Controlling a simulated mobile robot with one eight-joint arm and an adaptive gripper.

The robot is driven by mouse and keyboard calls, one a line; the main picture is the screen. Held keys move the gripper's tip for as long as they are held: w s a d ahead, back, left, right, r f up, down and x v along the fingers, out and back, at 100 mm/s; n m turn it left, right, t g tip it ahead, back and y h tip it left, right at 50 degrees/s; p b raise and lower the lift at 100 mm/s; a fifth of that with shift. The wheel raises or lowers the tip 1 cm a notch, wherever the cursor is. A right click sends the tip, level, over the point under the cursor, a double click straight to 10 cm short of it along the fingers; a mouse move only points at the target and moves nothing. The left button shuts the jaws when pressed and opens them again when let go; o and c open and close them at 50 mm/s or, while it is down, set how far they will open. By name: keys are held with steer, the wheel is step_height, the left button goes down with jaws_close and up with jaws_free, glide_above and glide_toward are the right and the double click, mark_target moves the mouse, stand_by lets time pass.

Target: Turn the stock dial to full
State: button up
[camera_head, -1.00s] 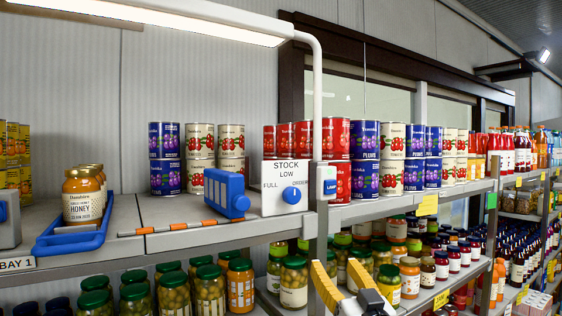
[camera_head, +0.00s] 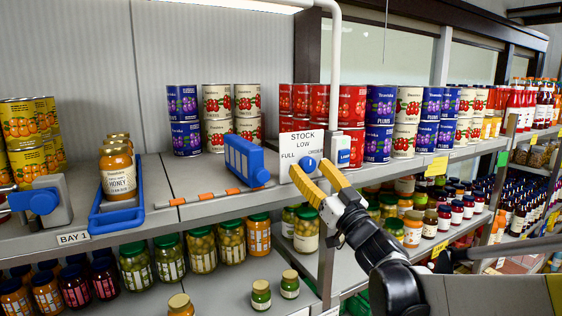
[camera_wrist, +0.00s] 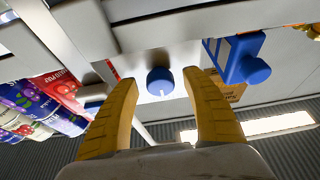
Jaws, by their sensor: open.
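The stock dial is a round blue knob (camera_head: 309,164) on a white box (camera_head: 287,145) lettered STOCK, LOW, FULL and ORDER. The box stands at the front edge of the upper shelf. My gripper (camera_head: 316,183) is open, its yellow fingers pointing at the box just in front of the knob. In the wrist view the knob (camera_wrist: 160,81) sits between and beyond the fingertips of my gripper (camera_wrist: 159,80), with a pale mark on its face. I cannot tell whether the fingers touch it. FULL is at the left of the knob, LOW above it.
A white post (camera_head: 334,75) rises just right of the dial.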

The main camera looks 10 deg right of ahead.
steer(key=shift+w+a+r, duration=0.2)
steer(key=shift+w+r, duration=0.05)
steer(key=shift+w, duration=0.35)
steer(key=shift+s, duration=0.1)
steer(key=c, duration=1.2)
